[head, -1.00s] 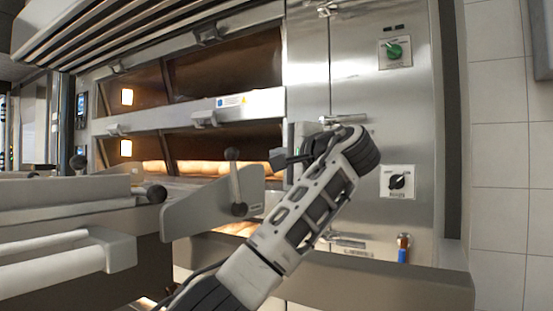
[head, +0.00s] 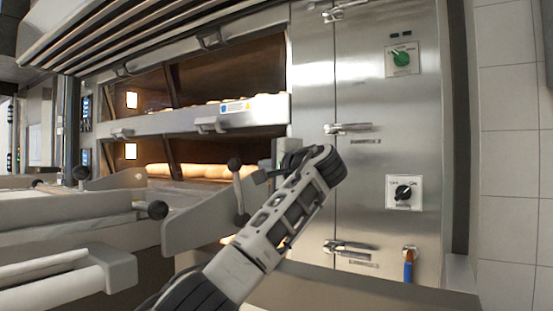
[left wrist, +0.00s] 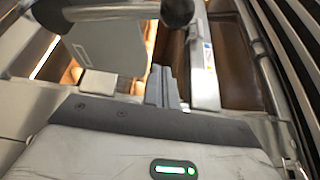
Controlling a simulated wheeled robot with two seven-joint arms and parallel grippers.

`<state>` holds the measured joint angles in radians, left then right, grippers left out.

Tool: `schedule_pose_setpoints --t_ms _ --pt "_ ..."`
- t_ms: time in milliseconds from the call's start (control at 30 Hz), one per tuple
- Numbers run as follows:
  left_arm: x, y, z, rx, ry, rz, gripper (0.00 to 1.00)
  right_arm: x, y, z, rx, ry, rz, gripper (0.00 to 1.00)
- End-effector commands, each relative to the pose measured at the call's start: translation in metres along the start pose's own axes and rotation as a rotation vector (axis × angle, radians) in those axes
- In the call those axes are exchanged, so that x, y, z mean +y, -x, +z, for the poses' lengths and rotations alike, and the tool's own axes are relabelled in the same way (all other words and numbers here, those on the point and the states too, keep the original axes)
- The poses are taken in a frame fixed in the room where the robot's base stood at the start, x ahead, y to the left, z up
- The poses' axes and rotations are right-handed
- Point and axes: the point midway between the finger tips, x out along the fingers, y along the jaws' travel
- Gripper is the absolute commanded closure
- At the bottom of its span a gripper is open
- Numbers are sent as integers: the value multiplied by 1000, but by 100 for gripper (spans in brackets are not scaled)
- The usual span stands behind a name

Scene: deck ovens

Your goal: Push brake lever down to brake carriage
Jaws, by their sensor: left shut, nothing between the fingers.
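The brake lever (head: 239,190) is a metal rod with a black ball knob. It stands nearly upright from a pivot on a grey side plate (head: 200,219) of the carriage (head: 85,234). In the left wrist view a large dark knob (left wrist: 178,10) on a metal rod shows close at the top edge, with a grey plate (left wrist: 105,45) beyond it. My left gripper (left wrist: 163,90) is shut and empty. In the head view it is just right of the lever, largely hidden by my wrist, and I cannot tell whether it touches. My right gripper is out of view.
Deck ovens (head: 220,90) with lit chambers and bread loaves (head: 205,171) stand behind the carriage. A steel oven panel (head: 365,150) with latches and knobs is right of my arm.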

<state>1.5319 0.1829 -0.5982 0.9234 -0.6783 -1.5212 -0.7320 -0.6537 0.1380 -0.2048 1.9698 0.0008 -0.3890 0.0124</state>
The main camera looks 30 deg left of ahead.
Motion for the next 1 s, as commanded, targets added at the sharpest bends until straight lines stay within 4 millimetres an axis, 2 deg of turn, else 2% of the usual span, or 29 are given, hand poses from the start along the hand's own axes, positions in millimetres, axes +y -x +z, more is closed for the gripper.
schedule_pose_setpoints --t_ms 133,233,600,1000 --pt "-3 -25 1 -3 -3 2 100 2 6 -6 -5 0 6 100" --pt "0 -22 9 -1 3 -2 100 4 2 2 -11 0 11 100" --pt "0 -12 35 -1 0 0 100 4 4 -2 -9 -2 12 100" --pt "1 -11 38 -1 -1 1 100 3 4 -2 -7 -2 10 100"
